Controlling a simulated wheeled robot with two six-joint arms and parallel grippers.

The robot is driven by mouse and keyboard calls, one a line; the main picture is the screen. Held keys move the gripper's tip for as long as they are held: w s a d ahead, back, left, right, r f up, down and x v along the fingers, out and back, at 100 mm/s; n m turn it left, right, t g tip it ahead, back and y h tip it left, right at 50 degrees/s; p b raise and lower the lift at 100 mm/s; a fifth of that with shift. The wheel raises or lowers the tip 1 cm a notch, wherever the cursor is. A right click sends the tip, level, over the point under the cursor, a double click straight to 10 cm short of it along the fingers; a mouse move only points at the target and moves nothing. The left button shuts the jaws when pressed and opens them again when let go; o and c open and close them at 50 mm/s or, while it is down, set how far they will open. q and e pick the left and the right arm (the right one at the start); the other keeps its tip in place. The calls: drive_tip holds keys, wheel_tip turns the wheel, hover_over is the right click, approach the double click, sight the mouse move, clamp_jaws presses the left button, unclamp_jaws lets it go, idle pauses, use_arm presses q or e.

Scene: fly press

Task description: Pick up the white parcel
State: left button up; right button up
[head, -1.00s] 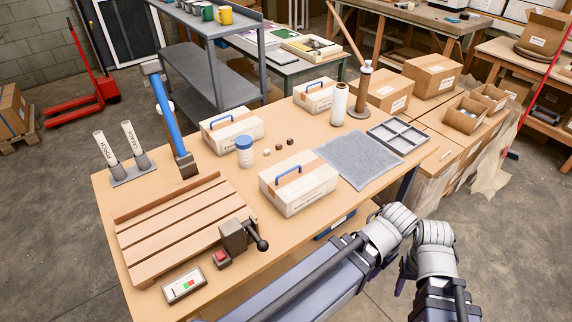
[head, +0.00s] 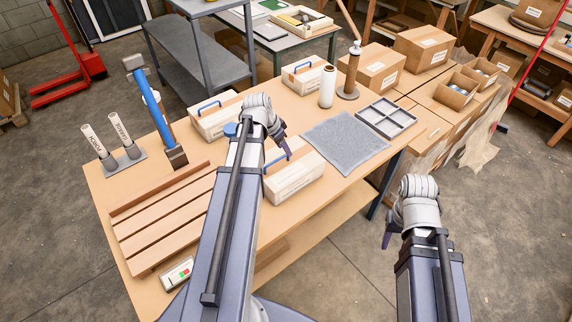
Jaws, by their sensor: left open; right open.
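A second white parcel (head: 211,123) is further back left, and a third (head: 301,77) is at the back edge. My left gripper (head: 284,144) is open, above the nearest parcel's handle in the picture, fingers pointing down; I cannot tell its exact height or any contact. My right gripper (head: 387,236) is open and empty, off the bench's front edge at the right.
A slatted wooden rack (head: 160,222) and a blue-handled tool (head: 158,118) are at left. My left arm hides the bench's middle.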

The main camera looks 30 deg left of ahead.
sight(286, 165)
use_arm(q)
drive_tip(key=shift+w+a+f+b, duration=0.25)
drive_tip(key=shift+a+f+b, duration=0.25)
drive_tip(key=shift+b, duration=0.1)
drive_tip(key=shift+w+a+f+b, duration=0.2)
drive_tip(key=shift+a+f+b, duration=0.2)
drive_tip(key=shift+b, duration=0.2)
drive_tip(key=b+x, duration=0.5)
drive_tip(key=shift+d+f, duration=0.2)
drive_tip(key=shift+d, duration=0.15)
drive_tip(key=shift+r, duration=0.1)
clamp_jaws()
idle(0.7)
